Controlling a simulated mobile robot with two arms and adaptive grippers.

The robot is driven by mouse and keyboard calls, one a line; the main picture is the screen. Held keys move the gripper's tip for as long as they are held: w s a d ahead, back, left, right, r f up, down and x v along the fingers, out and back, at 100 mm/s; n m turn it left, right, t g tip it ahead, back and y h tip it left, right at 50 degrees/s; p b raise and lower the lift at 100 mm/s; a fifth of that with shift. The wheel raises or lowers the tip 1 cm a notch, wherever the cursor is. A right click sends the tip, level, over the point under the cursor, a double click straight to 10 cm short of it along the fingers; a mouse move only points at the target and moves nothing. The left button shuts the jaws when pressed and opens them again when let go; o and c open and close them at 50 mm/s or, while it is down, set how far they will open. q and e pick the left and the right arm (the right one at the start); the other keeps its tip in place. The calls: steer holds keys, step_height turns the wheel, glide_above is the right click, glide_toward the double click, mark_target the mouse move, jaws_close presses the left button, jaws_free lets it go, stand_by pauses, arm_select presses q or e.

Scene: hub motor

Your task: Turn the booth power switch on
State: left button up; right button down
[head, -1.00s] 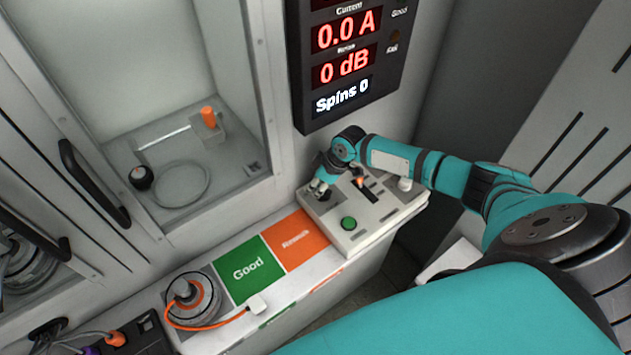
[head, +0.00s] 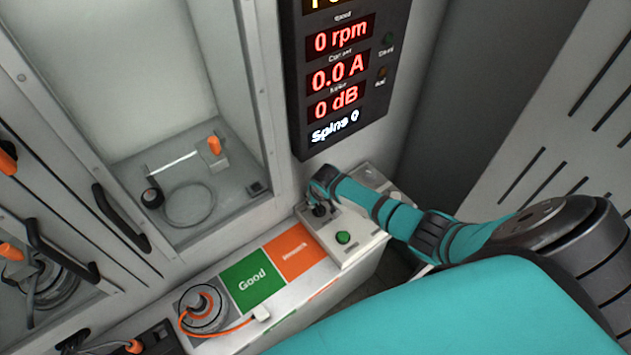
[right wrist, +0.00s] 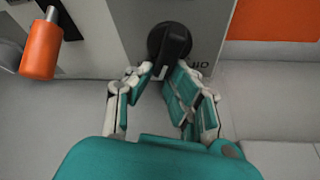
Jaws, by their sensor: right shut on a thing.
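The grey control box (head: 365,245) stands at the right end of the bench, with a green button (head: 343,238) on top. My right gripper (head: 318,200) is down at the box's back left part. My left gripper is in neither view.
An orange handle (right wrist: 40,50) is close left of the knob. Green Good (head: 252,283) and orange (head: 294,250) pads and a hub motor (head: 202,306) with an orange cable lie left of the box. The display (head: 342,75) reads 0 rpm, 0.0 A, 0 dB. A glazed booth (head: 190,185) stands behind.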

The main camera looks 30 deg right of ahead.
steer(key=shift+s+d+m+h+p, duration=0.15)
steer(key=shift+m+h+p, duration=0.3)
steer(key=shift+m, duration=0.75)
steer(key=shift+s+d+m+g+h, duration=0.15)
steer(key=shift+m+g+h, duration=0.25)
steer(key=shift+m, duration=0.7)
steer(key=shift+d, duration=0.1)
steer(key=c, duration=1.3)
jaws_free()
steer(key=shift+o, duration=0.2)
steer(key=shift+r, duration=0.15)
steer(key=v, duration=1.1)
steer(key=shift+r, duration=0.3)
